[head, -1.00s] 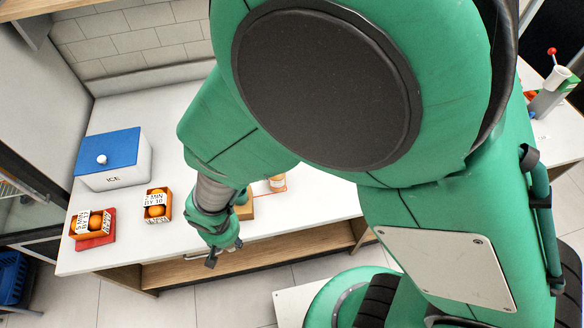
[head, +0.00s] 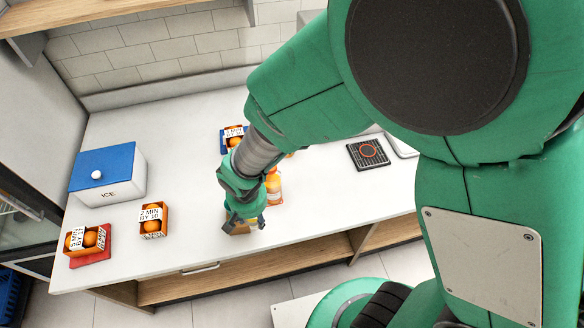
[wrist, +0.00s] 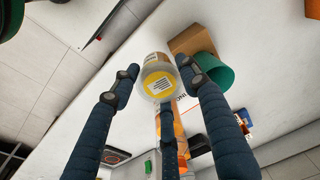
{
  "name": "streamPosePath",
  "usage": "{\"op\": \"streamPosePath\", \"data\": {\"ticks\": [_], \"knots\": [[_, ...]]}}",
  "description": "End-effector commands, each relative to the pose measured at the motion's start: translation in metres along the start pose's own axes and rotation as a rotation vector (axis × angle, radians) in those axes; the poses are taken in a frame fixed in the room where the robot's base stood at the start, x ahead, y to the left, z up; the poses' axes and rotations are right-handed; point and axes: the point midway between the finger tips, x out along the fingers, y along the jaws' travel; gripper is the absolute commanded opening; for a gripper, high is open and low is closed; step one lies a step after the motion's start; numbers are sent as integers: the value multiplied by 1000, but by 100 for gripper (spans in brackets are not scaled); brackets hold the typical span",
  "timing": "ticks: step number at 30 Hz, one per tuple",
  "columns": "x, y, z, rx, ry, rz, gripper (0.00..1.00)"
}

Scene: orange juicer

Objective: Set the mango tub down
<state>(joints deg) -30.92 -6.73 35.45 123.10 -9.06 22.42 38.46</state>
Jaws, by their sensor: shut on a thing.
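My gripper (head: 245,222) is low over the front part of the white counter (head: 205,180). In the wrist view its dark fingers (wrist: 157,95) are closed around a clear-rimmed tub (wrist: 158,82) with a yellow label on its end, which I take to be the mango tub. In the head view I cannot make out the held tub behind the gripper. Whether its underside touches the counter cannot be told.
An orange container (head: 274,188) stands just right of my gripper. A brown box (wrist: 193,40) and green cup (wrist: 215,74) are close by. Crates of oranges (head: 153,221) and the ICE box (head: 108,178) are left. A black mat (head: 368,154) is right.

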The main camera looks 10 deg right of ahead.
Motion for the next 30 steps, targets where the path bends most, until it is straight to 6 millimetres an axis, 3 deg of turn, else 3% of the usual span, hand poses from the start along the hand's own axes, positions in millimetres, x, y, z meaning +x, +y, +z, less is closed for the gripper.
{"op": "streamPosePath", "data": {"ticks": [15,24,30], "knots": [[5,106,-41,323,2,38,18],[6,164,-52,490,4,59,18],[6,192,-54,570,4,69,18]]}}
